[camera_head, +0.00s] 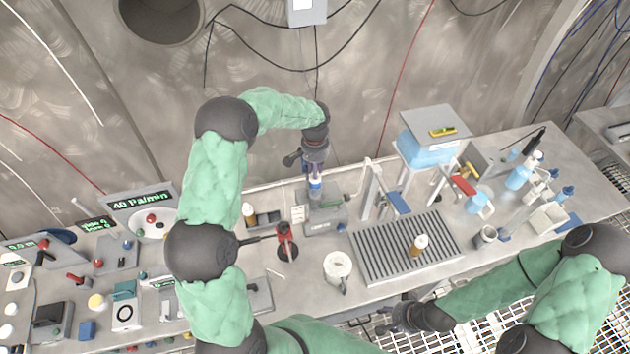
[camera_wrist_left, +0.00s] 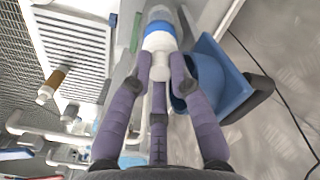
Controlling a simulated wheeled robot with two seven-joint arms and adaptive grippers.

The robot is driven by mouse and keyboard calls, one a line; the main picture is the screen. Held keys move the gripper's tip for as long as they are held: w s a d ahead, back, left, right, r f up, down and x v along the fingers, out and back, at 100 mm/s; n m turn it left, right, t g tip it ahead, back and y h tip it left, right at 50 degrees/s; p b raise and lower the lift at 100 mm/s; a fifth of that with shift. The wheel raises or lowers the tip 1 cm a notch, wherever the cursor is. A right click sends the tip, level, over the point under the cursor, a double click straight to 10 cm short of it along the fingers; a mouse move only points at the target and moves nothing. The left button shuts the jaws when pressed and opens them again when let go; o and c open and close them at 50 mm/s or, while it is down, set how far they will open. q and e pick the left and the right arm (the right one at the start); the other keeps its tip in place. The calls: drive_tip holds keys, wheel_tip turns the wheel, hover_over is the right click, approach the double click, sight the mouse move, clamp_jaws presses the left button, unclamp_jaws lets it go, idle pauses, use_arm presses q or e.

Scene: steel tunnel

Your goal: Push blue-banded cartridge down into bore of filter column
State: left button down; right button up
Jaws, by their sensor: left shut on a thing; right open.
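The white cartridge with a blue band (camera_head: 315,186) is upright below my left gripper (camera_head: 315,168), at the back of the bench. In the left wrist view my left gripper (camera_wrist_left: 158,75) is shut on the white end of the cartridge (camera_wrist_left: 159,40), its blue band beyond the fingertips. A grey fixture (camera_head: 325,215), which seems to be the filter column, stands directly under the cartridge. The bore is hidden, so I cannot tell how deep the cartridge sits. My right gripper (camera_head: 393,318) is open and empty in front of the bench.
A slatted grey tray (camera_head: 380,262) carries a brown bottle with a white cap (camera_head: 419,244). A white cup (camera_head: 338,268) and a red clamp (camera_head: 286,243) stand nearby. A blue part (camera_wrist_left: 222,80) is close beside my left fingers. Several bottles crowd the right side.

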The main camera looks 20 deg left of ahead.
use_arm(q)
drive_tip(key=shift+f+b, duration=1.1)
drive_tip(key=shift+f, duration=1.4)
drive_tip(key=shift+f, duration=0.1)
drive_tip(key=c, duration=1.1)
unclamp_jaws()
drive_tip(key=shift+c, duration=0.2)
wheel_tip(320, 180, up, 12)
drive_tip(key=shift+r+b, duration=0.15)
drive_tip(key=shift+b, duration=0.4)
